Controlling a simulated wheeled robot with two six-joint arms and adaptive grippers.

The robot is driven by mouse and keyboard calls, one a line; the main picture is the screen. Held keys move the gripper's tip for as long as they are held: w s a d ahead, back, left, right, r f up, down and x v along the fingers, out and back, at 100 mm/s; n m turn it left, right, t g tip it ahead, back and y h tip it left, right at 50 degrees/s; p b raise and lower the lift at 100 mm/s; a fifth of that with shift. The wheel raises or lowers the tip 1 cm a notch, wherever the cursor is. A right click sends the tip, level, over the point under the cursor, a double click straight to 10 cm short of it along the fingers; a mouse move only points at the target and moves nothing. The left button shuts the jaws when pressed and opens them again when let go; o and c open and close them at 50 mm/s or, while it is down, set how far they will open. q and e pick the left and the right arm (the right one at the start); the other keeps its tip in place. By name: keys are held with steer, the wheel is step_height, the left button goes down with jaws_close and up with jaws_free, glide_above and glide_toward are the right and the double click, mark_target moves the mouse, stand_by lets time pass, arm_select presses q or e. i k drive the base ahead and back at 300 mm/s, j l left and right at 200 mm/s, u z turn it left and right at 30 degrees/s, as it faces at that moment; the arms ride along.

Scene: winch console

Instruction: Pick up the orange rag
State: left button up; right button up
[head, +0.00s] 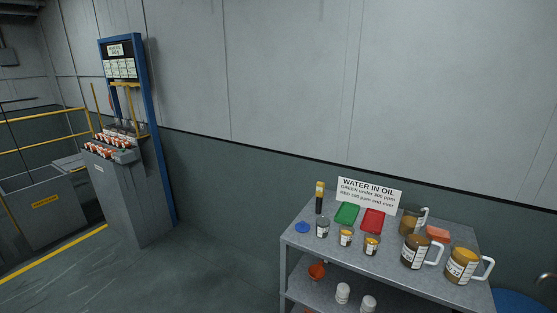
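A flat orange piece (438,234), which looks like the folded orange rag, lies on the top of the grey shelf table (290,238) at the right. It sits behind and between the handled jugs, which hide part of its front edge. Neither of my grippers shows in the head view.
Brown-filled jugs (415,251) (462,265) stand in front of the orange piece, another (411,221) to its left. Small jars (346,237), green (347,214) and red (373,220) trays and a sign (369,193) share the top. Floor left of the table is clear.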

mark_target(440, 235)
steer(key=z, duration=1.3)
